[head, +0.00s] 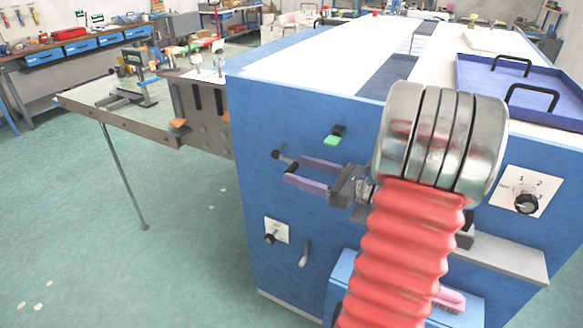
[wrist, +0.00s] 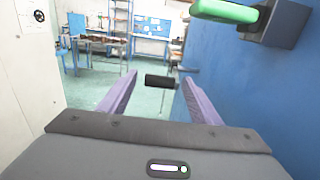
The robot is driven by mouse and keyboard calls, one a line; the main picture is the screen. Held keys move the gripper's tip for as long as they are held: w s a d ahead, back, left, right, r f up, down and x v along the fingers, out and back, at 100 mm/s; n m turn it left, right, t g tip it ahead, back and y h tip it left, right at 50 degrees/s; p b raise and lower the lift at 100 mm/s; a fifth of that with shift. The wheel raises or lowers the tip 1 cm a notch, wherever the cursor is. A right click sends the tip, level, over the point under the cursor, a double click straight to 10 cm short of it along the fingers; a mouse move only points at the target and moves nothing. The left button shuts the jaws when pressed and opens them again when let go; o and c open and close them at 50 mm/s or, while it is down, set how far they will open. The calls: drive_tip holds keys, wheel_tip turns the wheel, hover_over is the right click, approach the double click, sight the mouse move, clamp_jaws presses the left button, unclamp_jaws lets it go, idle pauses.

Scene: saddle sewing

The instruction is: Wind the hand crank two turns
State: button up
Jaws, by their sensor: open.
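The hand crank (head: 277,154) is on the blue machine's side, with a dark knob end showing just left of my gripper in the head view. My gripper (head: 294,169) has two purple fingers, spread apart and pointing left at the crank. In the wrist view, a black cylindrical grip (wrist: 160,81) lies crosswise between the open fingertips, with a gap visible on both sides. I cannot tell whether it is fully between the fingers or slightly beyond them. My red, ribbed arm covers part of the machine face.
The blue machine (head: 250,220) fills the right side of the wrist view. A small grey lever (head: 304,254) and a dial (head: 527,203) are on the same face. A grey side table (head: 130,115) extends left. Floor at left is open.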

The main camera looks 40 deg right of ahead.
sight(293, 168)
drive_tip(key=shift+x, duration=1.8)
drive_tip(key=shift+a, duration=0.1)
drive_tip(key=c, duration=1.4)
drive_tip(key=shift+o, duration=0.2)
drive_tip(key=shift+r, duration=0.1)
